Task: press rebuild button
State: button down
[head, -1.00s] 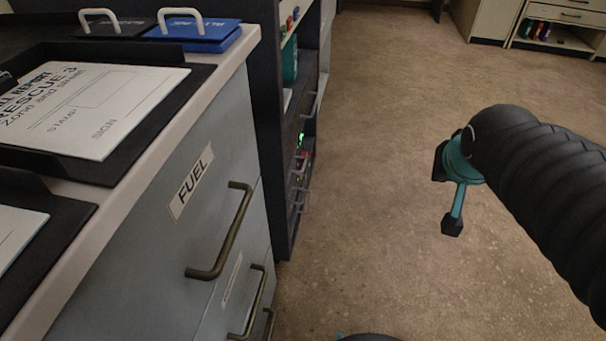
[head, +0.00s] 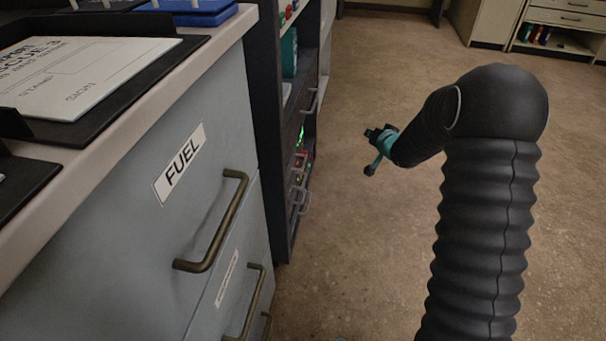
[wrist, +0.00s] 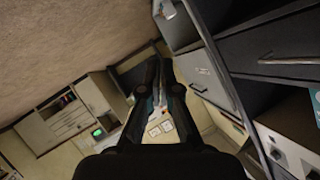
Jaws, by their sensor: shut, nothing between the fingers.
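The rebuild button cannot be made out by name in either view. A dark shelf unit (head: 283,214) past the grey drawers holds a small green-lit display (head: 300,136) with red spots below it, too small to read. My gripper (head: 375,150), teal and black, hangs over the floor to the right of that unit, apart from it. In the wrist view my gripper's black fingers (wrist: 153,72) are together with nothing between them. At the wrist view's lower right, a pale panel (wrist: 296,152) carries a small red spot and dark knobs.
The grey drawer cabinet (head: 105,235) labelled FUEL is close on the left, its bar handles (head: 218,225) sticking out. Papers in black trays lie on its top. Brown floor (head: 350,235) is open between cabinet and arm. Far cabinets (head: 560,25) stand at the back right.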

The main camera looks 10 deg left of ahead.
jog(key=a+f+y+b, duration=0.1)
jog(key=a+f+y, duration=0.2)
jog(key=f, duration=0.7)
jog(key=a+f+g+y, duration=0.1)
jog(key=a+f+y, duration=0.2)
jog(key=f, duration=0.7)
jog(key=a, duration=0.2)
jog(key=shift+w+a+f+b, duration=0.15)
jog(key=shift+w+a+b, duration=0.15)
jog(key=shift+a+b, duration=0.05)
jog(key=shift+a, duration=0.1)
jog(key=a+b, duration=0.1)
jog(key=a, duration=0.7)
jog(key=shift+w+a, duration=0.15)
jog(key=shift+a, duration=0.15)
jog(key=shift+a, duration=0.4)
